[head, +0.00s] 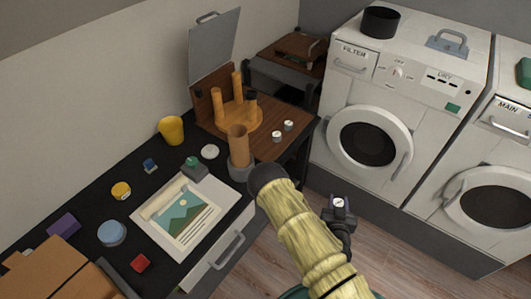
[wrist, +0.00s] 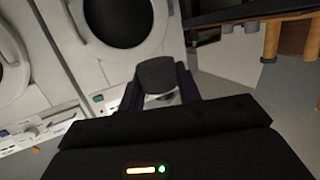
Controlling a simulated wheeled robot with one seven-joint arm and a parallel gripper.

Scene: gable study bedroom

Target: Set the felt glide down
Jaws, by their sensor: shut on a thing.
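My gripper (wrist: 158,92) is shut on the felt glide (wrist: 157,74), a small dark grey piece with a paler part below it, between two dark fingers. In the head view the gripper (head: 340,212) is right of my sleeved arm, with a pale round face with a dark centre, probably the glide (head: 339,203), between its jaws. It appears clear of any surface, in front of the dryer. Two similar small pale pieces stand apart on the brown wooden top (head: 258,142). An upturned round stool (head: 232,118) stands on that top, legs up.
The dryer (head: 390,90) and washer (head: 500,165) stand at the right. The black desktop (head: 92,205) carries a yellow cup (head: 172,130), a picture sheet (head: 185,215) and several small objects. An orange-brown cylinder (head: 237,145) with a grey base stands near the wooden top's front.

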